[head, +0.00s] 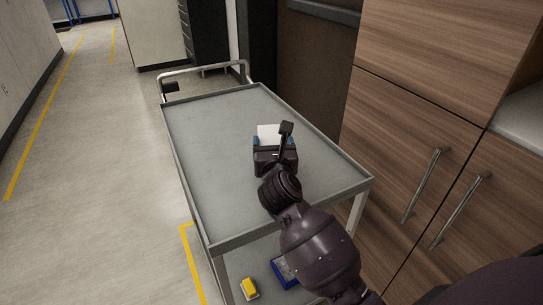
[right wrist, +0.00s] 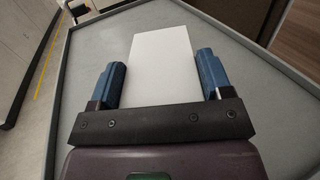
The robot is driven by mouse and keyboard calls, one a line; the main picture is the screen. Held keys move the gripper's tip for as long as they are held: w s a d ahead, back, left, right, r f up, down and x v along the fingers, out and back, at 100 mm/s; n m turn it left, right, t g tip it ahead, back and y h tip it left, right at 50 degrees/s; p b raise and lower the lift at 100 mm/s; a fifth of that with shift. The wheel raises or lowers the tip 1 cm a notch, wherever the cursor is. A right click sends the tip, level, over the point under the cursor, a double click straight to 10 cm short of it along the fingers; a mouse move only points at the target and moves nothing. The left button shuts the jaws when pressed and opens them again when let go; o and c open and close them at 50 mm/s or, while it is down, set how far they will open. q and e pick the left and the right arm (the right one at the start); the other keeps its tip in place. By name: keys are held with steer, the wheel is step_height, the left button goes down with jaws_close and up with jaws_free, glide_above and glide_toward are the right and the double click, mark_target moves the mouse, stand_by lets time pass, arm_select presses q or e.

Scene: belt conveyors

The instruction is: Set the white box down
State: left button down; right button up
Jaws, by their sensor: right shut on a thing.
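The white box (head: 269,130) is a plain pale block over the grey cart top (head: 203,150). My right gripper (head: 272,141) is shut on it. In the right wrist view, the white box (right wrist: 163,50) sits between the two blue fingers of the right gripper (right wrist: 162,75) and extends forward past them. Its near end is hidden behind the gripper's dark bar. Whether the box touches the cart top or hangs just above it, I cannot tell. My left gripper is not in view.
The cart top has a raised rim and is otherwise bare, with free room around the box. A push handle (head: 203,72) stands at its far end. A yellow item (head: 249,288) and a blue item (head: 284,270) lie below. Wooden cabinets (head: 420,120) stand close on the right.

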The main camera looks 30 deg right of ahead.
step_height(320, 180, down, 4)
steer(key=shift+r+b, duration=0.25)
steer(key=shift+b, duration=0.2)
steer(key=shift+r, duration=0.1)
steer(key=o, duration=1.1)
steer(key=shift+f, duration=0.2)
